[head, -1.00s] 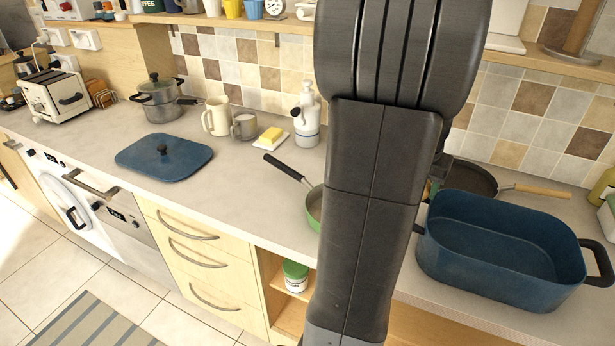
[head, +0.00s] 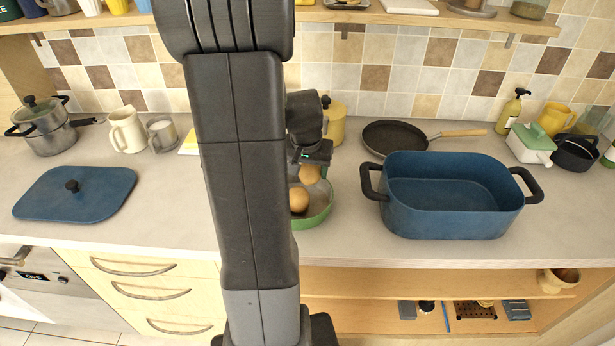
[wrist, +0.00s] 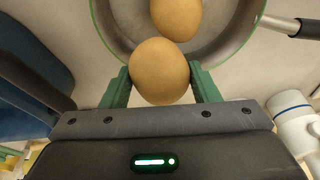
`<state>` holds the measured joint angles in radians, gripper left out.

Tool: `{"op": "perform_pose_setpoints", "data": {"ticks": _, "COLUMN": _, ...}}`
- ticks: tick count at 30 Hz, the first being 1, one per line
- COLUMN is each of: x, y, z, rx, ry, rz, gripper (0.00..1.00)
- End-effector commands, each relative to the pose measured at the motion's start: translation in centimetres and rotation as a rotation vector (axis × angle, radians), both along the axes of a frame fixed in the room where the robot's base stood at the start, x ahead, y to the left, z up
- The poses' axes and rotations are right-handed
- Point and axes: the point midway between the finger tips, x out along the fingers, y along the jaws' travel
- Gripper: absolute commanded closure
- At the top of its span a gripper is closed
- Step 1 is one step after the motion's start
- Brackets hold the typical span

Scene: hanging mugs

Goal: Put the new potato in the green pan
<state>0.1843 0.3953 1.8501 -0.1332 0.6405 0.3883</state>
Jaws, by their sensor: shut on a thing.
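The green pan (head: 318,218) sits on the counter, partly hidden behind my arm in the head view; its rim (wrist: 255,30) and grey inside show in the wrist view. My gripper (wrist: 160,85) is shut on a round brown potato (wrist: 160,72), between its green fingers. In the wrist view this potato overlaps the pan's near rim; in the head view it (head: 309,174) shows over the pan's back part. I cannot tell whether it touches the pan. A second brown potato (head: 299,200) lies in the pan, and shows at the wrist view's top (wrist: 176,14).
A blue roasting pot (head: 450,215) stands to the right of the pan, with a black frying pan (head: 395,137) behind it. A blue lid (head: 75,194) lies at the left. A white dispenser (wrist: 293,115) is close by in the wrist view.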

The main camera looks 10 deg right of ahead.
Motion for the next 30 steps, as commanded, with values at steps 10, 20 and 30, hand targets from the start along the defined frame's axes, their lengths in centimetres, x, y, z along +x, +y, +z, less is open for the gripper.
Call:
{"op": "perform_pose_setpoints", "data": {"ticks": 10, "x": 0.0, "y": 0.0, "z": -3.2, "rx": 0.000, "ry": 0.000, "rz": 0.000, "gripper": 0.71}}
{"op": "perform_pose_setpoints", "data": {"ticks": 20, "x": 0.0, "y": 0.0, "z": -3.5, "rx": 0.000, "ry": 0.001, "rz": 0.000, "gripper": 0.41}}
{"op": "perform_pose_setpoints", "data": {"ticks": 30, "x": 0.0, "y": 0.0, "z": -3.5, "rx": 0.000, "ry": 0.001, "rz": 0.000, "gripper": 0.36}}
